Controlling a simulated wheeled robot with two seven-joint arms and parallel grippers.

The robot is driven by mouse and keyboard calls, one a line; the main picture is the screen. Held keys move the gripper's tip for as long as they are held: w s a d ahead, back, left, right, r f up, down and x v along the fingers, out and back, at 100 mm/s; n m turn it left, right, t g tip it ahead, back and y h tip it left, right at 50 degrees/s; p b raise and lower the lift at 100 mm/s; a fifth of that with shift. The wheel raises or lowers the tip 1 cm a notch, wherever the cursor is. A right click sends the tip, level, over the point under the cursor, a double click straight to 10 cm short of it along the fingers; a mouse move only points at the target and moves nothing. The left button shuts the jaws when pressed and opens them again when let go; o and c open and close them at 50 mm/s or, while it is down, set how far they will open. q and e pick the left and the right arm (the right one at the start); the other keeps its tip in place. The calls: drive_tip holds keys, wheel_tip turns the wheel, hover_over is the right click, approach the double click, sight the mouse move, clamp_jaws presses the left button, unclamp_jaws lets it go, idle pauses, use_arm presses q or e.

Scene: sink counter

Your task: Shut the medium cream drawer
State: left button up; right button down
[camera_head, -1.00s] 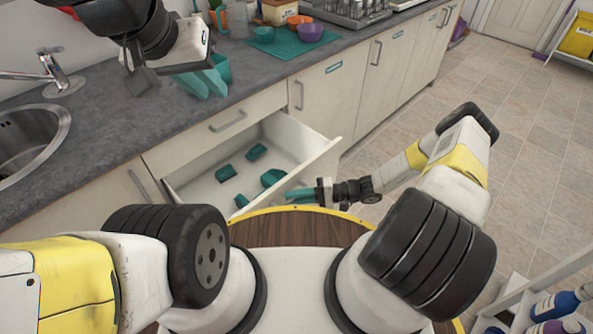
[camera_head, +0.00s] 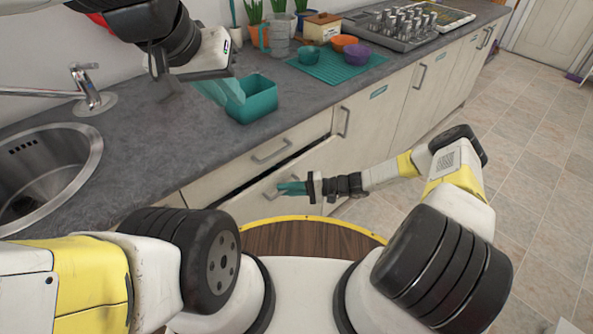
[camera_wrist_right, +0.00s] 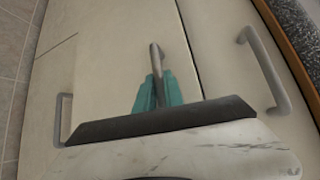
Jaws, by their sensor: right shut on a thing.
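The medium cream drawer (camera_head: 250,193) under the counter is almost shut in the head view. A thin dark gap shows along its top edge, and its inside is hidden. My right gripper (camera_head: 283,188) is at its front, with teal fingers closed around the drawer handle. The right wrist view shows the handle (camera_wrist_right: 155,58) between the fingers of that gripper (camera_wrist_right: 157,92). My left gripper (camera_head: 222,92) hangs above the counter beside a teal container (camera_head: 252,105), its fingers apart and empty.
The cream drawer above (camera_head: 240,163) is shut. The sink (camera_head: 45,170) and tap (camera_head: 90,90) are at the left. A teal mat (camera_head: 325,72) with bowls and a rack (camera_head: 385,35) stand further along the counter (camera_head: 150,140).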

drive_tip(key=shift+w+a, duration=1.25)
drive_tip(key=shift+w, duration=0.1)
drive_tip(key=c, duration=1.5)
unclamp_jaws()
drive_tip(key=shift+o, duration=0.2)
drive_tip(key=d+r, duration=0.1)
drive_tip(key=d, duration=0.6)
drive_tip(key=shift+d, duration=0.35)
drive_tip(key=shift+r, duration=0.1)
